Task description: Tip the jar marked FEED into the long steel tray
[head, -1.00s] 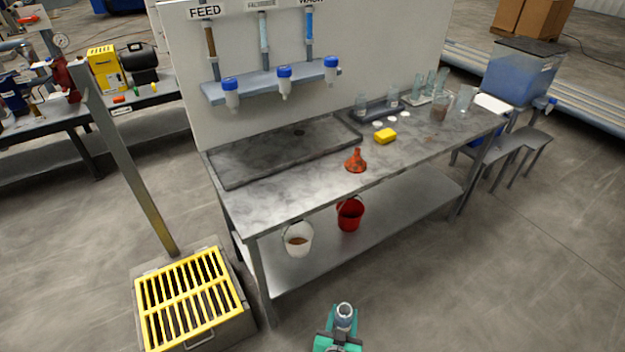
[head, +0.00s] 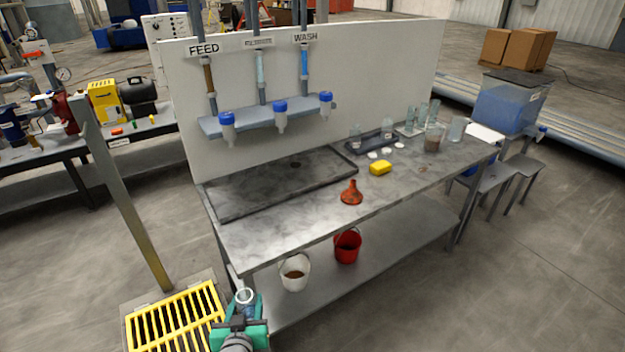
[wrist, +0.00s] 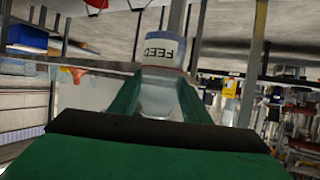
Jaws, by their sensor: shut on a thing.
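My gripper (head: 243,312) is at the bottom of the head view, in front of the bench's near left corner. It is shut on a clear jar (head: 245,297) with an open top. In the wrist view the jar (wrist: 160,95) sits between the green fingers, and its white label reads FEED. What the jar contains cannot be made out. The long steel tray (head: 232,208) is a shallow, dark-rimmed tray on the left part of the bench top, with a small dark spot like a drain. My gripper and the jar are apart from it, nearer to me and lower in the picture.
An orange funnel (head: 351,194) and a yellow sponge (head: 380,168) are right of the tray. Blue-capped bottles hang from a shelf (head: 265,118) above it. A metal post (head: 128,205) and a yellow grate (head: 175,322) stand left. Buckets (head: 294,272) sit on the lower shelf.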

